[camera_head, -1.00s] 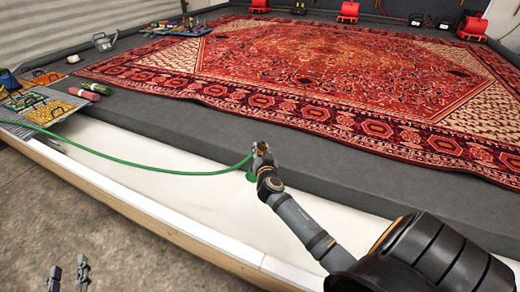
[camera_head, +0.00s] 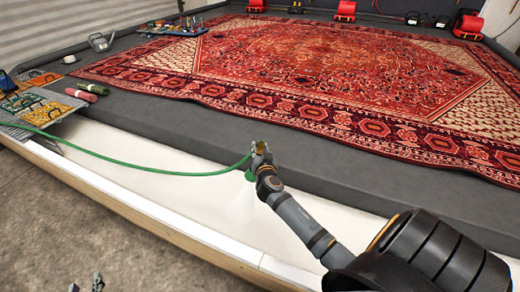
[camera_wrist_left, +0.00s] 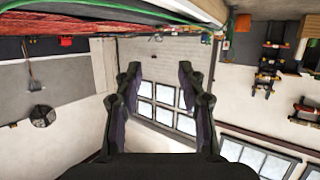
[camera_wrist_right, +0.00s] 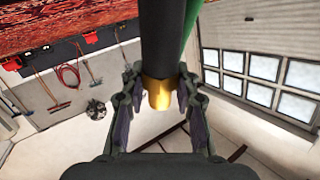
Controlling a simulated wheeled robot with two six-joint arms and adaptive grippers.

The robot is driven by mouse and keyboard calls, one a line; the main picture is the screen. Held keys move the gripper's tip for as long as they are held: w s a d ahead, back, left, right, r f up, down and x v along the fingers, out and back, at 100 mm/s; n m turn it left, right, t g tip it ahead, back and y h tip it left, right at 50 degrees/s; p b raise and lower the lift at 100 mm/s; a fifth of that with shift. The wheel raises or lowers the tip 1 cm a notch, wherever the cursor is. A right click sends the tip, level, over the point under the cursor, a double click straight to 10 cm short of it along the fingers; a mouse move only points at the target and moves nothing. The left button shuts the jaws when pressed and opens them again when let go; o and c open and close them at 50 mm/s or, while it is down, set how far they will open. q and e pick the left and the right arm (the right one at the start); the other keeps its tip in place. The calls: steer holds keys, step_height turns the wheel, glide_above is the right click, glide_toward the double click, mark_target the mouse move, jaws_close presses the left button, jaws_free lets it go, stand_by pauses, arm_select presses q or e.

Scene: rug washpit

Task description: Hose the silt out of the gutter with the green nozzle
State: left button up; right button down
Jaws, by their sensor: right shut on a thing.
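The gutter (camera_head: 160,195) is a long white channel between the dark washpit floor and a pale front wall. My right gripper (camera_head: 261,148) is over it, shut on the nozzle. The nozzle's green end (camera_head: 250,176) points down into the gutter, with a faint pale haze below it. In the right wrist view, the nozzle (camera_wrist_right: 162,50) is a dark barrel with a brass part between the fingers. A green hose (camera_head: 150,166) runs from it to the left. My left gripper (camera_wrist_left: 158,78) is open and empty, low outside the wall. I cannot make out silt.
A large red patterned rug (camera_head: 330,70) covers the washpit floor. Rolled red and green bundles (camera_head: 92,88), mats with tools (camera_head: 40,106) and a grey watering can (camera_head: 101,42) are at the left. Red blowers (camera_head: 345,10) stand at the back. The gutter left of the nozzle looks clear.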

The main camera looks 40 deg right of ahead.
mark_target(260, 143)
steer(key=shift+r, duration=0.45)
steer(key=shift+r+p, duration=0.4)
steer(key=shift+p, duration=0.15)
steer(key=shift+r+p, duration=0.35)
steer(key=shift+r, duration=0.1)
arm_select(q)
steer(key=s+d+f+g, duration=0.1)
steer(key=s+f+g, duration=0.8)
steer(key=s+f, duration=0.5)
steer(key=shift+s+d+f+p, duration=0.15)
steer(key=shift+s+f+p, duration=0.05)
steer(key=shift+f+p, duration=0.1)
arm_select(e)
steer(key=shift+r, duration=0.45)
stand_by(0.6)
